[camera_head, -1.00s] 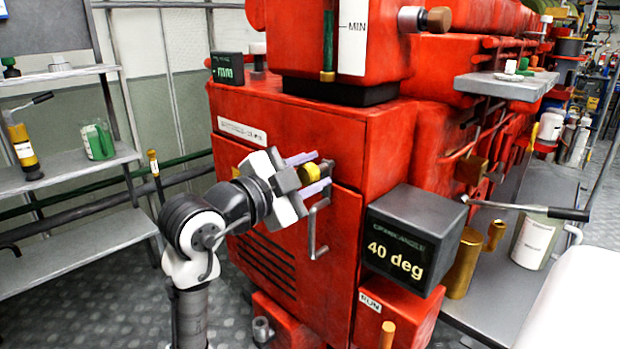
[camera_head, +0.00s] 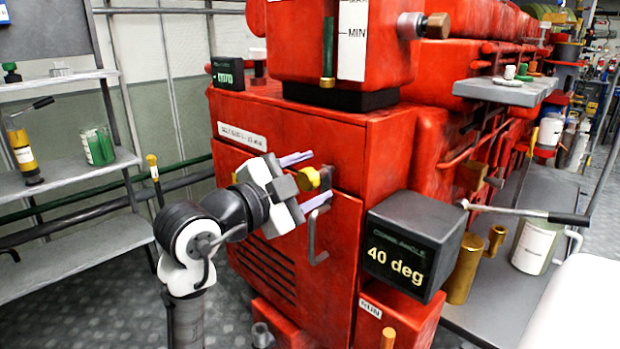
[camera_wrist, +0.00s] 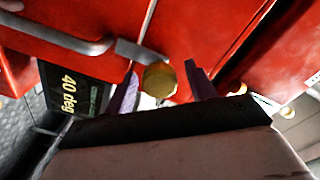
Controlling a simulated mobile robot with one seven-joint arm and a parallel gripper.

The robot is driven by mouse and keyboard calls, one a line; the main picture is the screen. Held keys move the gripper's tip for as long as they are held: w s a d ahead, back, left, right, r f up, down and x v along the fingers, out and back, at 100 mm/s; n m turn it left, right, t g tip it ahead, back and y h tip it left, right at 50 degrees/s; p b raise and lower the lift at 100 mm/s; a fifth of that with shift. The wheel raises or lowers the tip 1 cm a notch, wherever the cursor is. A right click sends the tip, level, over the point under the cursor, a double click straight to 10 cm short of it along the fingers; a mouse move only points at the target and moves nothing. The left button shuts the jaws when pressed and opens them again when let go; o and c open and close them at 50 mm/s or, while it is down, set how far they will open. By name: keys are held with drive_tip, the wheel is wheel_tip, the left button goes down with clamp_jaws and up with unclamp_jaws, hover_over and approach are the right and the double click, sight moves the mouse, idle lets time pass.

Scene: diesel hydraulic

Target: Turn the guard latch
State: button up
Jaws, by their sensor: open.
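The guard latch, a yellow knob (camera_head: 308,179) on a short grey bar, sits on the red cabinet front near the seam above the lower door. In the wrist view the yellow knob (camera_wrist: 158,79) is between my fingers, with its grey bar (camera_wrist: 138,52) pointing up and left. My gripper (camera_head: 310,181) is open, with one pale purple finger on each side of the knob. In the wrist view my gripper (camera_wrist: 161,88) shows a gap beside the right finger; contact at the left finger is hard to tell.
A grey door handle (camera_head: 315,236) stands out just below the latch. A black display box (camera_head: 412,243) reading 40 deg juts out at the right. A lever with a black grip (camera_head: 570,217) reaches out further right. A shelf (camera_head: 75,240) stands at the left.

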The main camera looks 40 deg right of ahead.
drive_tip(key=s+a, duration=0.1)
drive_tip(key=a, duration=1.2)
drive_tip(key=shift+a+b, duration=0.15)
drive_tip(key=shift+b, duration=0.15)
